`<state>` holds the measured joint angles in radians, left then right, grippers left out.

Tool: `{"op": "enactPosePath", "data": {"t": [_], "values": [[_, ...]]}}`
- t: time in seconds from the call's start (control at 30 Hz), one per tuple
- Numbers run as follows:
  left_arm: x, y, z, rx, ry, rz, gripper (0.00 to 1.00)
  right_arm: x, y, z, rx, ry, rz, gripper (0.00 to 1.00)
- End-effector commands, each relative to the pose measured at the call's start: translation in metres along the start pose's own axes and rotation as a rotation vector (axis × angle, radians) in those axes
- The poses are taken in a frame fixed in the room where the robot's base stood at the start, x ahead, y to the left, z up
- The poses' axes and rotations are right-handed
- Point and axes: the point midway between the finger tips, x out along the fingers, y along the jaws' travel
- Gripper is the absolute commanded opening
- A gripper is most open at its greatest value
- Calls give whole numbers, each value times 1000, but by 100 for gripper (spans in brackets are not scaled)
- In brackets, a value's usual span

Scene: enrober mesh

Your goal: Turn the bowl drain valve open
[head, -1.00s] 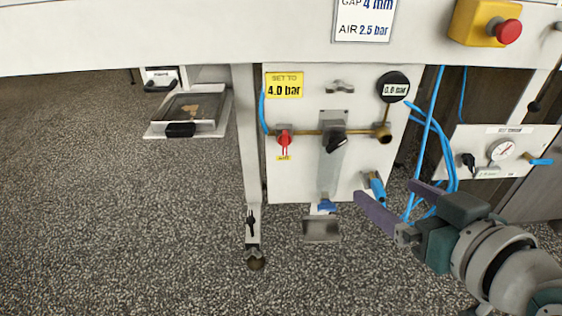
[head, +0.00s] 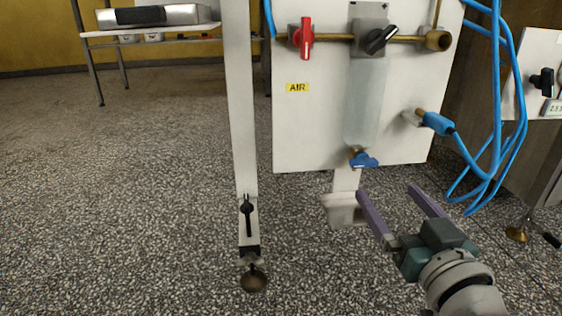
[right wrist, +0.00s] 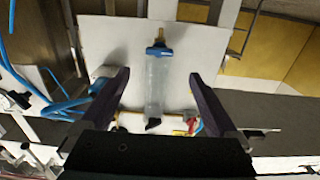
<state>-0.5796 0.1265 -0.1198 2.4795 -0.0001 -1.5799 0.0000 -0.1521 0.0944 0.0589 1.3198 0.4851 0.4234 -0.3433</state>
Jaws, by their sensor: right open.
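The bowl drain valve is a small blue handle (head: 362,160) on a brass stub at the lower end of the clear filter bowl (head: 367,105), on a white panel (head: 310,130). In the right wrist view the blue handle (right wrist: 158,50) shows at the bowl's end, with the picture upside down. My right gripper (head: 388,191) is open and empty, below and a little right of the handle in the head view. In the right wrist view the handle lies beyond and between the spread fingers (right wrist: 159,76), with no visible contact. My left gripper is not in view.
A red valve handle (head: 306,38) and a black knob (head: 382,40) sit on the brass pipe above. A blue hose fitting (head: 436,123) and loose blue hoses (head: 497,130) are on the right. A pale tray (head: 345,209) stands below the drain. A white leg (head: 241,110) stands left.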

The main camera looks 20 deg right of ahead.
Motion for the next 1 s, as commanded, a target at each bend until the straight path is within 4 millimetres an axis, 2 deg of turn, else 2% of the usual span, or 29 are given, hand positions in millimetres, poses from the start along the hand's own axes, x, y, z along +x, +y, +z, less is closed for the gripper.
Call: {"op": "enactPosePath", "data": {"t": [0.3,0.5,0.67,0.9,1.0], "values": [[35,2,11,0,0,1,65,56,0,4,1,4,0,95],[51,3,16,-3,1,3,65,85,0,3,0,1,0,95],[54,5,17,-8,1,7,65,94,0,0,-1,-1,-1,95],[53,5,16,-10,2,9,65,94,0,-1,-1,-2,-1,95],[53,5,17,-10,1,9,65,94,0,-1,-1,-2,-1,84]]}}
